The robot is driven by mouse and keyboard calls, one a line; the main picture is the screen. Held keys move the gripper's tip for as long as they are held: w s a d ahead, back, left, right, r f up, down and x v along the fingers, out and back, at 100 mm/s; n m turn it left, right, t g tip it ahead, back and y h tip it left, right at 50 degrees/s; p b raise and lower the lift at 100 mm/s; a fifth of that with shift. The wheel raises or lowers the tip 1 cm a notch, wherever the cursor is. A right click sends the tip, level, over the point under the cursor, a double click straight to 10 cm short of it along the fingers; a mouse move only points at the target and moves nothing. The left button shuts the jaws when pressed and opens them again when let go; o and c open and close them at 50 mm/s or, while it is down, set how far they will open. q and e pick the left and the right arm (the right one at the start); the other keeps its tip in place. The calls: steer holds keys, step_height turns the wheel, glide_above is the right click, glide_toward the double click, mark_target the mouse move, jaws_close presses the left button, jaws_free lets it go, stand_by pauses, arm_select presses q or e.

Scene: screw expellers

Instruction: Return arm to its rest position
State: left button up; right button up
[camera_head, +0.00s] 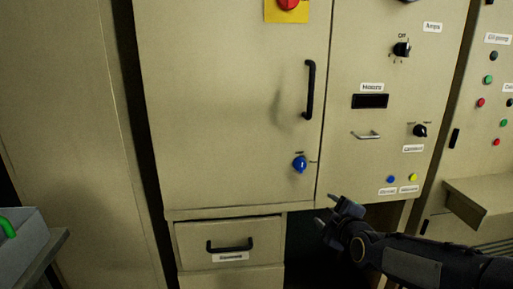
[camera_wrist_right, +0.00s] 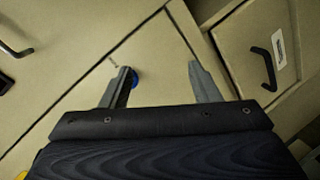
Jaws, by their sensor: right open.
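My right gripper (camera_head: 333,208) comes in from the lower right, in front of the cabinet near the lower edge of its doors. In the right wrist view its two fingers (camera_wrist_right: 158,88) are spread apart with nothing between them. Beyond them is the cabinet front, with the blue knob (camera_wrist_right: 134,78) partly hidden behind the left finger. In the head view the blue knob (camera_head: 300,164) is above and left of the gripper, apart from it. My left gripper is not in view.
The cabinet door (camera_head: 230,100) is closed and has a black handle (camera_head: 310,90). Below it is a drawer (camera_head: 228,240), next to a dark opening (camera_head: 303,245). A control panel (camera_head: 490,100) stands at right. A grey bin (camera_head: 22,245) with a green item is at lower left.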

steer(key=s+a+f+m+g+y, duration=0.1)
steer(key=s+f+m+g, duration=0.3)
steer(key=s, duration=0.7)
steer(key=s+a+f+m+g+y, duration=0.15)
steer(key=s+m, duration=0.35)
steer(key=s, duration=0.5)
steer(key=s+f+m+g, duration=0.3)
steer(key=s+m, duration=0.2)
steer(key=s, duration=0.6)
step_height(320, 180, up, 15)
steer(key=p, duration=1.5)
steer(key=shift+s+a, duration=0.2)
steer(key=shift+s, duration=0.05)
steer(key=shift+g, duration=0.25)
